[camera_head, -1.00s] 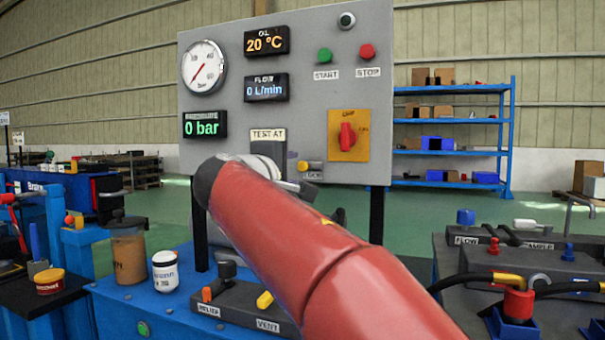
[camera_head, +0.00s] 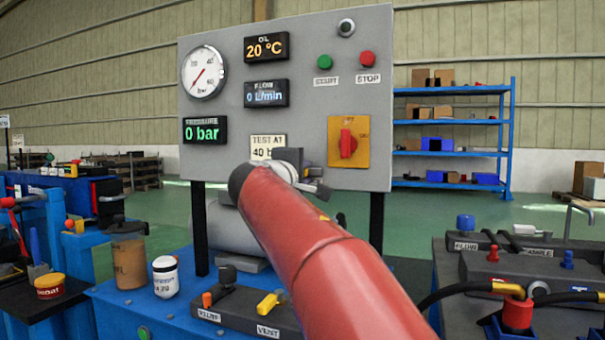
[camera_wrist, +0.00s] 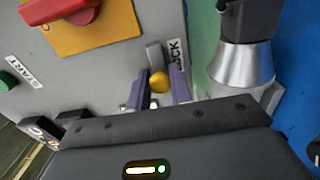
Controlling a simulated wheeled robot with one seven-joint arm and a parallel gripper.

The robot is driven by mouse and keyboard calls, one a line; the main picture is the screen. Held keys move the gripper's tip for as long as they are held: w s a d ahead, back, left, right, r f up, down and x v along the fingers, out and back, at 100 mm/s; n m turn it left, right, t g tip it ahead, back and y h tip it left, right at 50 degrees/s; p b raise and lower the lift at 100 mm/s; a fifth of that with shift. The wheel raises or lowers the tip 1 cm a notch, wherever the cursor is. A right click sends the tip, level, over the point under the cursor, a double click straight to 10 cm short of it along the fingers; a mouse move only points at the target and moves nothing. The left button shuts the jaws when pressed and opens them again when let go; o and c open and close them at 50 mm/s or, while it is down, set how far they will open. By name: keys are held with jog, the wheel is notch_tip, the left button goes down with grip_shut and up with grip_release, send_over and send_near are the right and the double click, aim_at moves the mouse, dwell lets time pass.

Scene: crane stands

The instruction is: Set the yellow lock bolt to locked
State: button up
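The yellow lock bolt shows in the wrist view as a round yellow knob (camera_wrist: 159,82) on the grey panel, beside a dark grey tab and the LOCK label (camera_wrist: 176,52). My gripper (camera_wrist: 160,86) has its two purple fingers on either side of the knob, with only slight gaps. Whether a finger touches it is unclear. In the head view my gripper (camera_head: 290,157) is at the panel's lower edge, and it and my red arm hide most of the bolt and its label.
The grey panel (camera_head: 225,120) carries a red rotary switch on a yellow plate (camera_head: 362,157), START (camera_head: 325,62) and STOP (camera_head: 367,59) buttons and displays reading 0 bar and 0 L/min. A metal cone-shaped part (camera_wrist: 241,65) stands right of the fingers in the wrist view.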

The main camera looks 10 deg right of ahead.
grip_shut()
jog(key=s+d, duration=0.1)
jog(key=d+b, duration=0.1)
jog(key=s+d+b, duration=0.1)
jog(key=d, duration=0.1)
jog(key=shift+s+f, duration=0.1)
jog(key=shift+s, duration=0.25)
jog(key=shift+o, duration=2.2)
grip_release()
jog(key=shift+d, duration=0.15)
jog(key=shift+o, duration=0.4)
jog(key=shift+s, duration=0.15)
jog(key=b, duration=0.1)
send_near(330, 172)
jog(key=shift+s+a, duration=0.45)
jog(key=shift+s, duration=0.15)
jog(key=shift+d+f, duration=0.1)
